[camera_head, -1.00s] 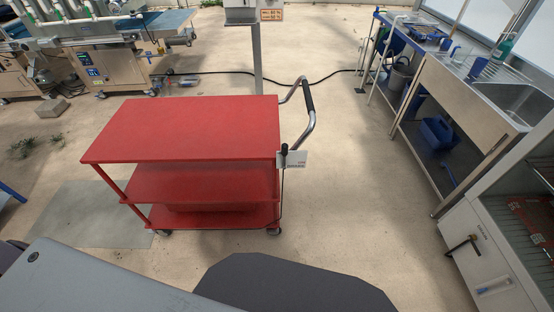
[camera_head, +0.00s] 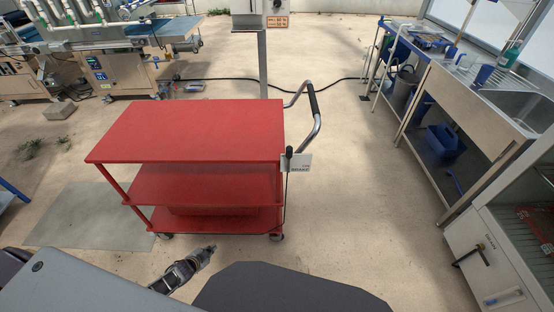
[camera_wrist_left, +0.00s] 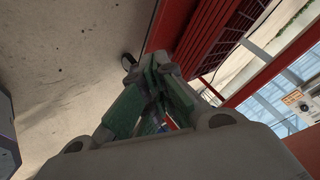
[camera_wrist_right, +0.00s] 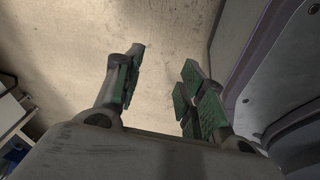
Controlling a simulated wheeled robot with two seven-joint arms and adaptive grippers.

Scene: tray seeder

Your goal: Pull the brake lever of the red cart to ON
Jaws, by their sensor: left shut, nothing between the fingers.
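The red cart (camera_head: 190,128) stands in the middle of the head view, with a bent metal push handle (camera_head: 316,108) on its right. The brake lever (camera_head: 288,155) has a black grip and stands upright at the cart's right edge, beside a white label plate (camera_head: 299,163). My left gripper (camera_head: 210,248) is shut and empty, low in front of the cart and left of the lever, apart from both. In the left wrist view its green-padded fingers (camera_wrist_left: 157,75) meet, with the red cart (camera_wrist_left: 205,35) beyond. My right gripper (camera_wrist_right: 160,85) is open and empty over bare floor.
A steel sink bench (camera_head: 480,100) with blue containers stands at the right, and a white cabinet (camera_head: 490,255) stands nearer. A seeding machine (camera_head: 115,65) is at the back left. A post (camera_head: 262,70) rises behind the cart. The floor right of the cart is clear.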

